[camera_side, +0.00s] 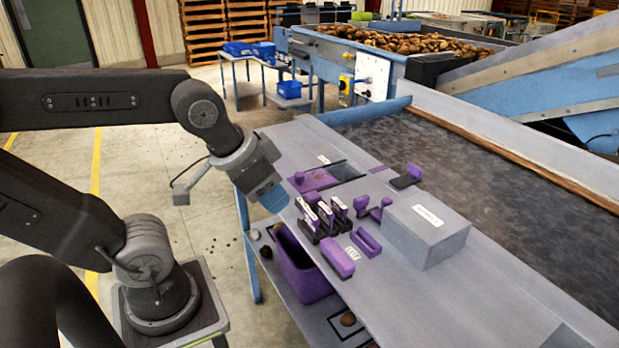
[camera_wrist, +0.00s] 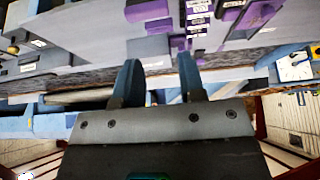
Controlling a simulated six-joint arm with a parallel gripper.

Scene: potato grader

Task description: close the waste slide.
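The waste slide looks to be the flat purple plate (camera_side: 318,180) with a purple knob (camera_side: 299,178) on its left end, set in the grey bench top. A dark rectangular opening (camera_side: 346,171) shows uncovered beside the plate on its right. My gripper (camera_side: 274,200) hangs just left of the plate, near the bench's left edge, apart from the knob. In the wrist view its two blue fingers (camera_wrist: 158,65) stand apart with nothing between them. I cannot tell which purple part in the wrist view is the slide.
Several purple-and-black levers with white labels (camera_side: 322,216) stand close in front of the plate. A purple block (camera_side: 337,258) and a grey box (camera_side: 426,232) are nearer the front right. A purple bin (camera_side: 303,272) sits below the bench edge. A dark conveyor (camera_side: 450,165) runs behind.

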